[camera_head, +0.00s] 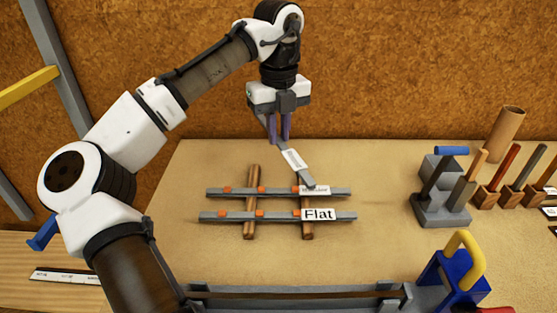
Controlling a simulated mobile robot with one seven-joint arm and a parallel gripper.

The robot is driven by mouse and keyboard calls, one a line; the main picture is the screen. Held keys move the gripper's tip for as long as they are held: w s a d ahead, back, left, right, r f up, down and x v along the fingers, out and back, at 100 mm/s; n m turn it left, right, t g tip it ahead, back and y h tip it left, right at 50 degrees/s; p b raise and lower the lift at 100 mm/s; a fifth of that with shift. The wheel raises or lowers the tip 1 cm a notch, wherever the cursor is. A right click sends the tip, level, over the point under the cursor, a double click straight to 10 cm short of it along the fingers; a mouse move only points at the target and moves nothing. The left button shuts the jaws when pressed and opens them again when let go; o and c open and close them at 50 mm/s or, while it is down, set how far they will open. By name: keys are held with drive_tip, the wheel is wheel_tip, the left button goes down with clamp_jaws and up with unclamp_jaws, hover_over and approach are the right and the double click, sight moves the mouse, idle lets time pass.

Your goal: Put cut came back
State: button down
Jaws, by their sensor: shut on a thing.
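My gripper (279,136) is shut on a grey came strip (302,175) near the strip's upper end. The strip slants down to the right and carries a white label (294,158) too small to read. Its lower end is near the rear came bar (245,192); I cannot tell whether they touch. The rear bar and the front came bar (235,217) lie across two wooden battens (248,231), with orange marks on them. The front bar's label reads "Flat" (319,214). The rear bar's label is partly unreadable.
A grey stand with a blue-handled tool (452,151), wooden blocks with upright handles (485,196) and a cardboard tube (503,132) stand at the right. A grey rail (290,303) and a blue device with a yellow handle (458,262) occupy the front. The bench left of the battens is clear.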

sight(278, 140)
drive_tip(key=shift+f, duration=3.2)
drive_tip(key=shift+f, duration=0.15)
drive_tip(key=shift+f, duration=0.25)
drive_tip(key=c, duration=1.4)
unclamp_jaws()
wheel_tip(278, 140, up, 13)
drive_tip(key=shift+f+p, duration=0.1)
drive_tip(key=shift+p, duration=0.25)
